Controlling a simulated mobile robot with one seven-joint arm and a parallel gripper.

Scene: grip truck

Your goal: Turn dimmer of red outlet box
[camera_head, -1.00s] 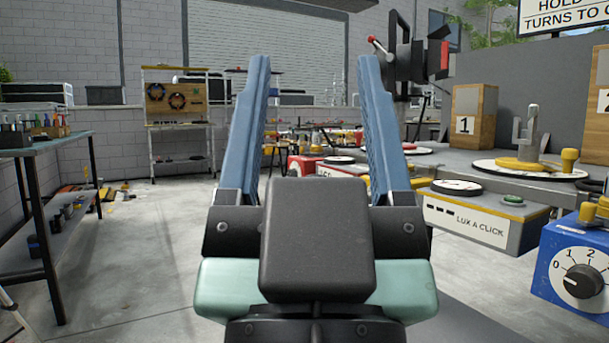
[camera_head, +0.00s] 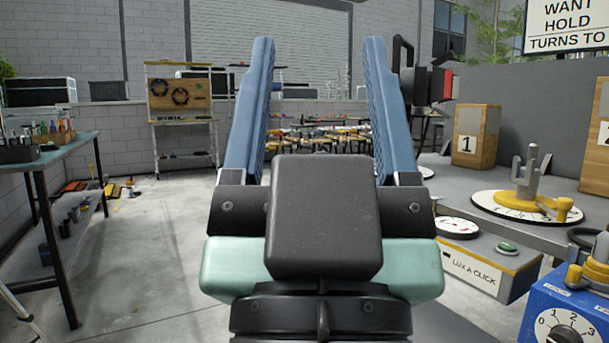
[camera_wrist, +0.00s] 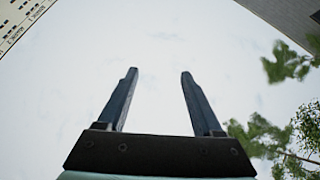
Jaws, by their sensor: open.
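My gripper (camera_head: 319,42) is open and empty, pointing up in the middle of the head view. Its two blue fingers stand apart and also show in the wrist view (camera_wrist: 158,74) against open sky. I see no red outlet box in the current frames; my gripper and wrist block part of the head view. A blue box (camera_head: 545,312) with a black numbered dial (camera_head: 564,336) is at the lower right, cut off by the frame edge.
A grey bench (camera_head: 445,182) along the right carries a wooden block marked 1 (camera_head: 475,135) and a yellow-armed dial plate (camera_head: 490,204). A "LUX A CLICK" box (camera_head: 470,268) is at its near edge. A blue-green table (camera_head: 70,153) stands left.

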